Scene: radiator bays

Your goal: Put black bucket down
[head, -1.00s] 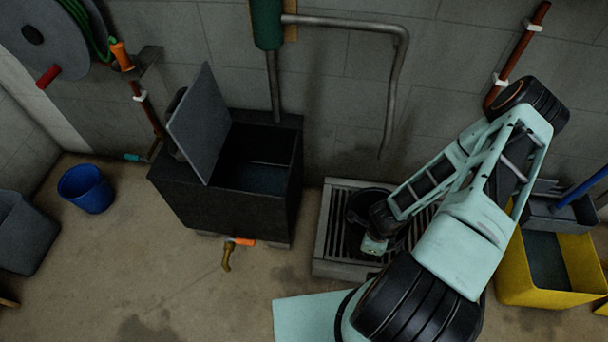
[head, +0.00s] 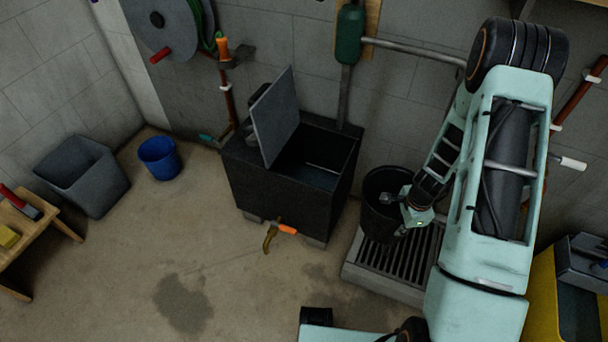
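The black bucket (head: 377,222) is upright in the head view, over the back left part of the slatted floor grate (head: 405,265). It looks raised off the slats, though its base is partly hard to make out. My gripper (head: 391,199) is at the bucket's near right rim, with its fingers around the rim and seemingly shut on it. My arm hides the right side of the grate.
A dark tank (head: 270,190) with a tilted lid stands left of the grate, its orange-handled tap (head: 280,230) jutting forward. A blue bucket (head: 160,158), grey bin (head: 85,178) and wooden stool (head: 30,235) are left. A yellow mop bucket (head: 543,300) is right. The middle floor is clear.

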